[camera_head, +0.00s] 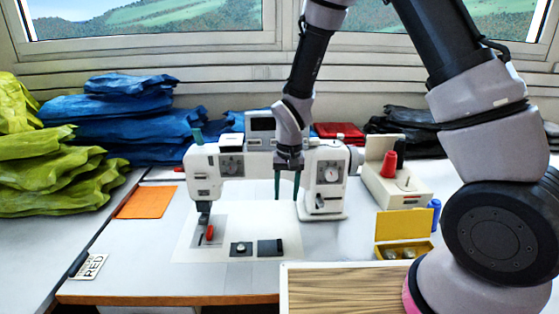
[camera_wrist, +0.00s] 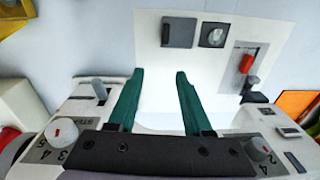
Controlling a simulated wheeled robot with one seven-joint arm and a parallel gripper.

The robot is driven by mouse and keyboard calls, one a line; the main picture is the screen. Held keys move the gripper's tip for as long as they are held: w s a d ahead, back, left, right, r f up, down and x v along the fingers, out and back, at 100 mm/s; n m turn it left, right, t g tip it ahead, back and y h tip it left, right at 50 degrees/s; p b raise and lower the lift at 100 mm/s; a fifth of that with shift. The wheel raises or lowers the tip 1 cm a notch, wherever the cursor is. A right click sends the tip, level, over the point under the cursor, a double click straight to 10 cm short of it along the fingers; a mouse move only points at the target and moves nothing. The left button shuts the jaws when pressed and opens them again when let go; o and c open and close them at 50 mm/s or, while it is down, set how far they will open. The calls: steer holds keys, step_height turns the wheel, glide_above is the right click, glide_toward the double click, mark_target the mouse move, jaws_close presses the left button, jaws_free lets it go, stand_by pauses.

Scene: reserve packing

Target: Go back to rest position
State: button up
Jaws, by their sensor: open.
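My gripper (camera_head: 286,186) hangs pointing down in front of the arm of a white sewing machine (camera_head: 228,165), at the middle of the table. Its two green fingers are apart with nothing between them, as the wrist view also shows (camera_wrist: 159,78). The sewing machine also shows at the bottom of the wrist view, below and behind the fingers. A red piece (camera_head: 210,232) sits near the machine's needle area. Two small dark square pieces, one with a round light centre (camera_head: 241,249) and one plain (camera_head: 271,247), lie on the white sheet.
Blue (camera_head: 130,115) and yellow-green (camera_head: 40,170) fabric stacks stand at the left. An orange sheet (camera_head: 146,202) and a "RED" card (camera_head: 89,266) lie left. A thread stand (camera_head: 405,190), an open yellow box (camera_head: 403,228) and a wood-grain board (camera_head: 345,290) are at the right.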

steer(key=d+r+m+t+y, duration=0.1)
steer(key=d+r, duration=0.5)
steer(key=r, duration=0.4)
steer(key=d+r+m+t+y, duration=0.15)
steer(key=d+r, duration=0.35)
steer(key=r, duration=0.6)
steer(key=s+d+r+m+t, duration=0.2)
steer(key=s+d+r+t, duration=0.2)
steer(key=s+d+r, duration=0.7)
step_height(320, 180, up, 3)
steer(key=shift+s+d+f+h, duration=0.15)
steer(key=shift+s+d+h, duration=0.3)
steer(key=shift+s, duration=0.6)
